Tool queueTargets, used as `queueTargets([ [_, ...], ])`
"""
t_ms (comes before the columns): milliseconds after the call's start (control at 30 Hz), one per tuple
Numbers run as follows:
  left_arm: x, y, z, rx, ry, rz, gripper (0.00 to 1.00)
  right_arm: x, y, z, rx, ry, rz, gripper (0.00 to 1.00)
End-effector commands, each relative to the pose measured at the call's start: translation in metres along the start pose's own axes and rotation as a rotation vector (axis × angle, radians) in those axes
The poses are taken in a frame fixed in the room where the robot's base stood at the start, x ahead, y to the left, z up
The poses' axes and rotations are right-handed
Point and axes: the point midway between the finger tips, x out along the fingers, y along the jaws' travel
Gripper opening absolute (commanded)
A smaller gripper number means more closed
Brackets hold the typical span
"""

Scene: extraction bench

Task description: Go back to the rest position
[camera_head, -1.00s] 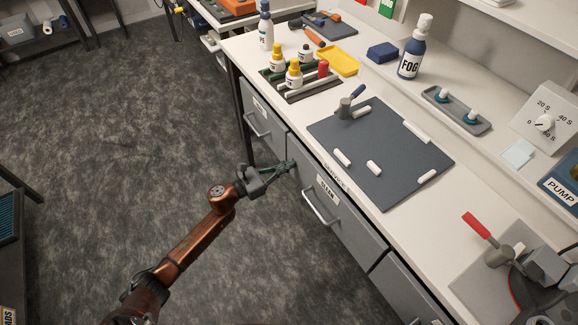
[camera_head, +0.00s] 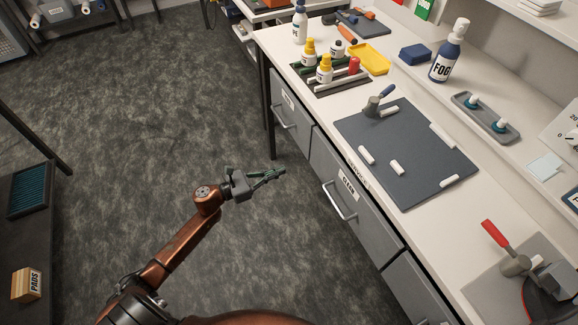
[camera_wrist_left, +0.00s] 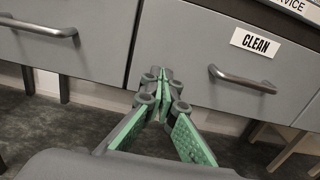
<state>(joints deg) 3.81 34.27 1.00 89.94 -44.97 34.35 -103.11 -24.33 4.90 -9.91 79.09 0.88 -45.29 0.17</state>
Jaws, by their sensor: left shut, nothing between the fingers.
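My left gripper (camera_head: 268,177) is shut and empty. It hangs over the grey carpet in front of the bench drawers, apart from them in the head view. In the left wrist view its green-padded fingers (camera_wrist_left: 163,95) meet at the tips, with the drawer fronts behind them. My right gripper is in neither view.
The white bench (camera_head: 418,231) carries a dark mat (camera_head: 408,142) with white pieces, a FOG bottle (camera_head: 446,55) and a rack of small bottles (camera_head: 349,87). The CLEAN drawer (camera_head: 358,205) has a protruding handle. A PADS box (camera_head: 27,284) is at lower left. The carpet between is clear.

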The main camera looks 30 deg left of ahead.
Motion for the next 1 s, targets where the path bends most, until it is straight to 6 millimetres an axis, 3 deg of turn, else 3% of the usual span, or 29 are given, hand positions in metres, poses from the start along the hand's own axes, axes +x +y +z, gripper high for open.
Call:
queueTargets([
  [367,-0.01,0.001,-0.002,-0.01,0.0,0.004,0.0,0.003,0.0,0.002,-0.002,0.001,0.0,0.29],
  [467,-0.015,0.007,-0.018,-0.114,0.008,0.056,0.0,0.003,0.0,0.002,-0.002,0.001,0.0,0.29],
  [567,-0.031,0.022,-0.058,-0.358,0.021,0.181,0.0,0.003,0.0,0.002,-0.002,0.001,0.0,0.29],
  [767,-0.096,0.042,-0.181,-1.002,0.015,0.549,0.0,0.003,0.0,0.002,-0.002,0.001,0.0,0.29],
  [867,-0.135,0.033,-0.243,-1.281,-0.007,0.734,0.0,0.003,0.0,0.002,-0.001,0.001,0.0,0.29],
  [1000,-0.192,0.005,-0.323,-1.62,-0.061,0.996,0.0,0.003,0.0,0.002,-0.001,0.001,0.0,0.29],
])
